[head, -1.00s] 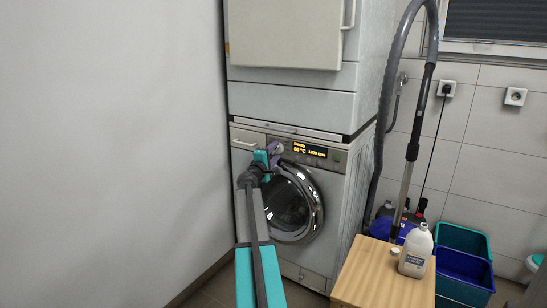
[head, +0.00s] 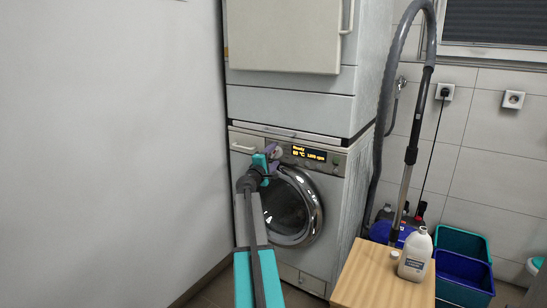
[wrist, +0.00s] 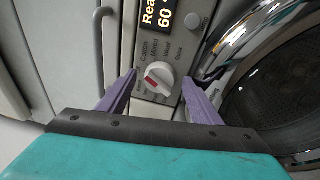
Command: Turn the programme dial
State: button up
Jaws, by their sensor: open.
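The programme dial (wrist: 158,77) is a white round knob with a red mark, on the front panel of the lower machine (head: 326,180). Programme names are printed around it. My gripper (wrist: 158,78) is open, with one purple finger on each side of the dial and the dial in the gap between the fingertips. I cannot tell whether either finger touches it. In the head view my gripper (head: 273,154) is at the panel and covers the dial. The display (head: 308,153) to the right reads "Ready" and 60 °C.
The round glass door (head: 292,205) with a chrome ring is below and right of the dial. A wooden-topped stand (head: 375,285) holds a white bottle (head: 416,255). A vacuum hose and tube (head: 413,125) stand to the right. A plain wall (head: 110,130) is close on the left.

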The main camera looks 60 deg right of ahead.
jog(key=s+a+f+p, duration=0.1)
jog(key=s+a, duration=0.1)
jog(key=a, duration=1.1)
jog(key=shift+p, duration=0.35)
jog(key=shift+a, duration=0.15)
